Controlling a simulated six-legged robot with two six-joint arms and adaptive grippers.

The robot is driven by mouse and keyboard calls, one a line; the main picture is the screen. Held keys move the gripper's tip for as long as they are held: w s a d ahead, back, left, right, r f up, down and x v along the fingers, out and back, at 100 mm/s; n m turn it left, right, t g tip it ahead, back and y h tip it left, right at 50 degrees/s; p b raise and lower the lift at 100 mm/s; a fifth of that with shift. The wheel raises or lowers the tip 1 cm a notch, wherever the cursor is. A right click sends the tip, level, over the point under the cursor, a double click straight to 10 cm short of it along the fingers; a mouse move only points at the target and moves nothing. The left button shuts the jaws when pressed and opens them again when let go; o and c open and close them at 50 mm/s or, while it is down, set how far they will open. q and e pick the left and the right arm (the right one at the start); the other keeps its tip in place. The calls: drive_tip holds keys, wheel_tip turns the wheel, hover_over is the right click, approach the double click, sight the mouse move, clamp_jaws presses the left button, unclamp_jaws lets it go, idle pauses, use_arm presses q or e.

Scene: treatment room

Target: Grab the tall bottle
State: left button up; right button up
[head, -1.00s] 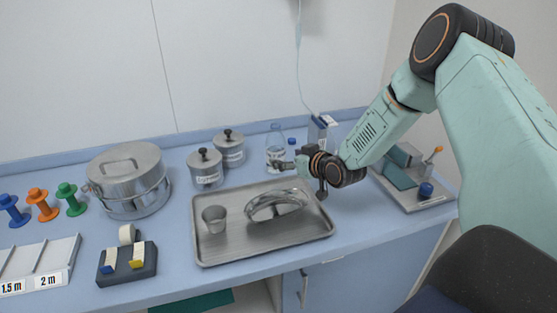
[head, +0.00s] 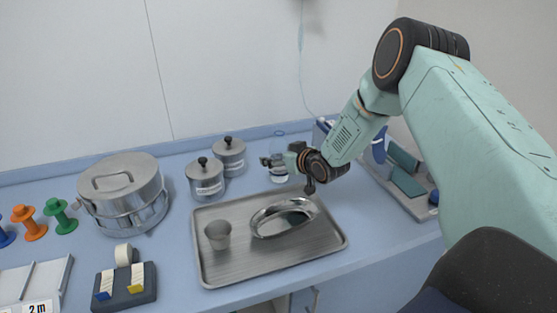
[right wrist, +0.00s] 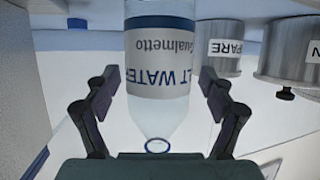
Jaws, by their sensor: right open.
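The tall bottle (head: 279,174) is clear, with a white and blue label, and stands on the blue counter behind the steel tray. My right gripper (head: 279,156) is at the bottle and hides part of its upper body in the head view. In the right wrist view the bottle (right wrist: 160,60) appears upside down, with its ring at the bottom and its label reading "LT WATER". The open fingers of my right gripper (right wrist: 158,85) lie on either side of it, with a visible gap at each side. My left gripper is not in view.
Two lidded steel jars (head: 206,181) stand left of the bottle, and show as jars (right wrist: 285,50) in the wrist view. The steel tray (head: 225,270) with a cup and a kidney dish lies in front. A pot (head: 125,190) stands left; another tray (head: 415,208) lies right.

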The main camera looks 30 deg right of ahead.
drive_tip(key=shift+d+f, duration=0.1)
drive_tip(key=shift+d, duration=0.1)
drive_tip(key=shift+c, duration=0.6)
drive_tip(key=shift+s+a, duration=0.15)
drive_tip(key=shift+a, duration=0.1)
drive_tip(key=c, duration=1.3)
drive_tip(key=shift+d+r, duration=0.1)
drive_tip(key=shift+r, duration=0.1)
drive_tip(key=shift+r, duration=0.65)
drive_tip(key=shift+r+p, duration=0.5)
drive_tip(key=shift+r, duration=3.7)
drive_tip(key=shift+r, duration=0.1)
